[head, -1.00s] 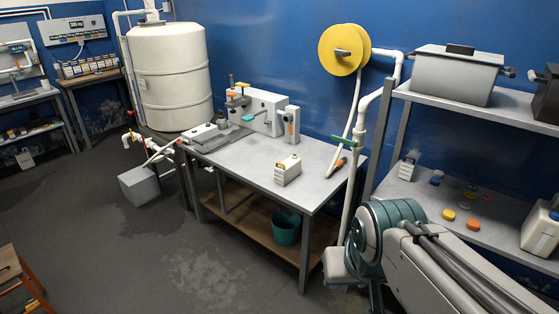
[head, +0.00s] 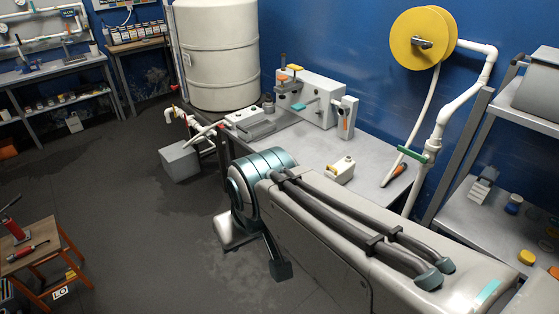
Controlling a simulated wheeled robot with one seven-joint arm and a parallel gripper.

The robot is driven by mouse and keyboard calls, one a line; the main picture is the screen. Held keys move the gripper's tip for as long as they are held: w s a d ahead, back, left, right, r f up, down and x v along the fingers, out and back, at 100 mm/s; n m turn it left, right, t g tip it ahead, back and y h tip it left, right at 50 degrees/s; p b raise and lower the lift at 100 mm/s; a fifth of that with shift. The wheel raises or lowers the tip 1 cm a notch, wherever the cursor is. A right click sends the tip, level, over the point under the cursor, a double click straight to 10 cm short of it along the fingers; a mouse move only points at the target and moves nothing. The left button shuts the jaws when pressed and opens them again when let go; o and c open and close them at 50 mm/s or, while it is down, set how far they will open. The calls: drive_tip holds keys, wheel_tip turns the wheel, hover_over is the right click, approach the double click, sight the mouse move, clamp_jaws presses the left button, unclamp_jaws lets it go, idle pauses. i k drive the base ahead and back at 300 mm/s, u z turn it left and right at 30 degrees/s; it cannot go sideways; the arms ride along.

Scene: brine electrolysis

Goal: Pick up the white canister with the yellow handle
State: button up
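A third pale container (head: 482,188) stands on the right shelf. My arm reaches in from the lower right, and its far end, around my gripper (head: 279,268), hangs low in front of the workbench, apart from every canister. The fingers are not clear.
The workbench (head: 385,165) also carries a white press-like device (head: 318,98) and an orange-handled tool (head: 393,172). A big white tank (head: 217,55) stands behind. A wooden stool (head: 40,250) with tools is at left. Floor between stool and bench is open.

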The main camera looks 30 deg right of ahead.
sight(341, 172)
drive_tip(key=u, duration=0.05)
drive_tip(key=i, duration=1.35)
drive_tip(key=z, duration=1.25)
drive_tip(key=i, duration=0.85)
drive_tip(key=z, duration=0.9)
